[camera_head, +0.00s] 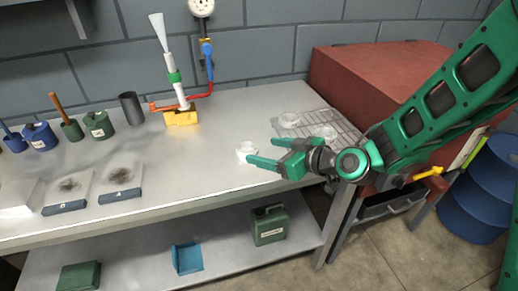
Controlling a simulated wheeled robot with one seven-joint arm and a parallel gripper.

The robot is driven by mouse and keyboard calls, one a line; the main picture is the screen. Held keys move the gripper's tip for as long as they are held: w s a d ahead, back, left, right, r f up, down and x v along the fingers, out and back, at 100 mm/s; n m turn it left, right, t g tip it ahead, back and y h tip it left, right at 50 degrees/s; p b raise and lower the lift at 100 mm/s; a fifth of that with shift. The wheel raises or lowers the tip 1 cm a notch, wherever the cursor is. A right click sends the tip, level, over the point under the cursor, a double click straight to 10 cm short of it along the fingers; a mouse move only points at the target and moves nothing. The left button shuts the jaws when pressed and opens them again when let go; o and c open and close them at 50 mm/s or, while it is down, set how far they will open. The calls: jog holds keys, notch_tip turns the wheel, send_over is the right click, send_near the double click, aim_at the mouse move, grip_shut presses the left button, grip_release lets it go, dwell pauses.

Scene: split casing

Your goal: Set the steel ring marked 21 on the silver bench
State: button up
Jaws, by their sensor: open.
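The silver bench (235,112) runs along the wall. A small pale ring-shaped piece (246,148) stands on it near the front edge. My gripper (262,151) comes in from the right with its green fingers spread and nothing held between them. Its fingertips point left at this piece and are very close to it; I cannot tell whether they touch it. Two more pale ring-like pieces, one at the back (290,119) and one nearer my gripper (325,131), lie on a wire rack (345,122) at the bench's right end. No number 21 is readable on any piece.
A red sloped cabinet (365,75) stands right of the rack. A yellow-based fixture (182,117) with a red lever and a dark cup (131,108) stand at the back. The bench middle is clear.

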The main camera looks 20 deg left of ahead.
jog(key=v, duration=0.6)
jog(key=shift+s, duration=0.1)
dwell(0.3)
